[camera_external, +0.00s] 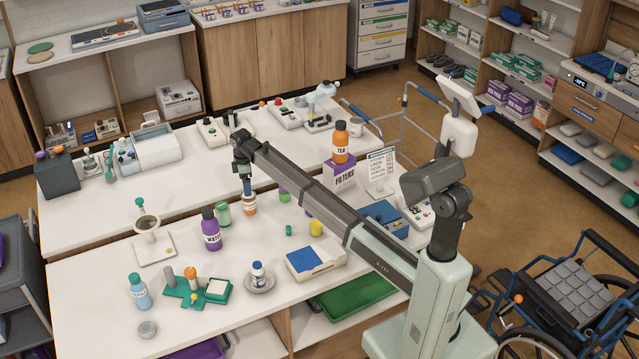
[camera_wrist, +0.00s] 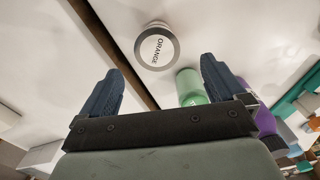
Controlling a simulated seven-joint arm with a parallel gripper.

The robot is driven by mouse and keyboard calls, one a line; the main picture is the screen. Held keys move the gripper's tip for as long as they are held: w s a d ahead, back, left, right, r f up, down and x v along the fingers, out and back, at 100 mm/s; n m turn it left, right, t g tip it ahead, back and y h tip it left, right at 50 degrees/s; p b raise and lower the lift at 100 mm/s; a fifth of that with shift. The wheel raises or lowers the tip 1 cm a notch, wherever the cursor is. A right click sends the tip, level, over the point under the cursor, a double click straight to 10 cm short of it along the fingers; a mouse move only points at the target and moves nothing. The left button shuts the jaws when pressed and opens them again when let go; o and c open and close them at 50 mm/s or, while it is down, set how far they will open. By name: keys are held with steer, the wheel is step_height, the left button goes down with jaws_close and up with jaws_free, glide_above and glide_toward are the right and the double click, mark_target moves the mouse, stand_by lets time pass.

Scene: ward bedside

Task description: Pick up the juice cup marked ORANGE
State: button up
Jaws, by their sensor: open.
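The juice cup marked ORANGE (camera_external: 250,208) stands on the white bench, an orange and white cup just below my gripper (camera_external: 247,184) in the external view. In the wrist view, its round white top (camera_wrist: 157,48) shows the word ORANGE inside a grey rim. It lies ahead of my open gripper (camera_wrist: 161,70), between the lines of the two fingers, with nothing held. The fingers partly cover the cup's upper part in the external view. I cannot tell whether they touch it.
A green cup (camera_external: 223,213) stands close to the left and also shows near the right finger in the wrist view (camera_wrist: 190,86). The purple WATER bottle (camera_external: 211,230) is farther left.

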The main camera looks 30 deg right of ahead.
mark_target(248, 199)
step_height(248, 199, down, 9)
steer(key=shift+w+d+f, duration=0.1)
steer(key=shift+w, duration=0.05)
stand_by(0.4)
steer(key=c, duration=1.2)
